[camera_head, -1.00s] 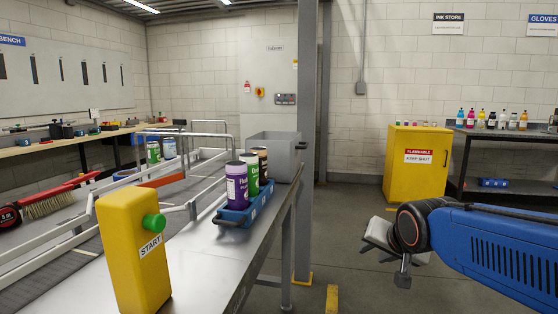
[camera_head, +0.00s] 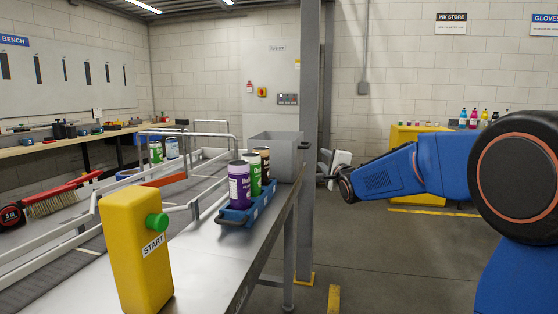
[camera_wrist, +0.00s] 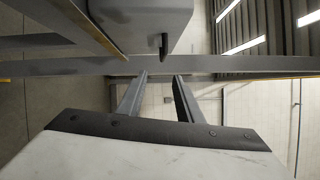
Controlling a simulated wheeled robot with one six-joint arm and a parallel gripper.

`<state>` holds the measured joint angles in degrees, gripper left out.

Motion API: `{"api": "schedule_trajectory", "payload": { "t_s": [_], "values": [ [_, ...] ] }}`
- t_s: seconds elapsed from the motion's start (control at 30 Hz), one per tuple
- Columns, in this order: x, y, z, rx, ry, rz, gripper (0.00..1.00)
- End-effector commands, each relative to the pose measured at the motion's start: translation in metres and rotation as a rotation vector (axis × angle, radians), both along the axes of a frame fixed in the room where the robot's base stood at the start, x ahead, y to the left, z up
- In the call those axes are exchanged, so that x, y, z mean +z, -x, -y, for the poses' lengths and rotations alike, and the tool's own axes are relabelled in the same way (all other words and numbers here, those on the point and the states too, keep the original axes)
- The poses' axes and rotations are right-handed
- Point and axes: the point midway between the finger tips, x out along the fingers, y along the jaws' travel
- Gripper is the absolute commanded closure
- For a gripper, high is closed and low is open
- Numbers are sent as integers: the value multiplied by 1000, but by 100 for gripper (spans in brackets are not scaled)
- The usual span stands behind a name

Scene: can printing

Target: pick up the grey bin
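The grey bin (camera_head: 270,148) stands upright at the far end of the metal bench, behind a blue tray of cans. A small dark handle (camera_wrist: 164,46) sticks out from its side. My gripper (camera_head: 324,163) is just right of the bin, past the grey post, at about bin height and apart from it. In the wrist view my gripper's two fingers (camera_wrist: 160,76) are spread with nothing between them. The grey bin (camera_wrist: 135,18) fills the top of that view, beyond the fingertips, with its handle roughly in line with the gap.
The blue tray (camera_head: 233,218) holds several cans on the metal bench (camera_head: 215,270). A yellow START post (camera_head: 135,250) stands in front. A grey upright post (camera_head: 305,110) rises beside the bin. A yellow cabinet (camera_head: 405,138) stands behind my arm. The floor right of the bench is clear.

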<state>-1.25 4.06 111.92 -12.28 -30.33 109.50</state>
Motion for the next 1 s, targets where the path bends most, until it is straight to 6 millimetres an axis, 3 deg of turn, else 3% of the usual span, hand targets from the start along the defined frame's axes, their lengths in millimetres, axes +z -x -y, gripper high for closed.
{"api": "schedule_trajectory", "payload": {
  "t_s": [0.17, 0.7, 1.0],
  "values": [
    [2, -18, -3, 6, -22, 11, 67],
    [9, -104, -15, 6, -20, 10, 67],
    [11, -125, -18, 6, -20, 9, 67]
  ]
}}
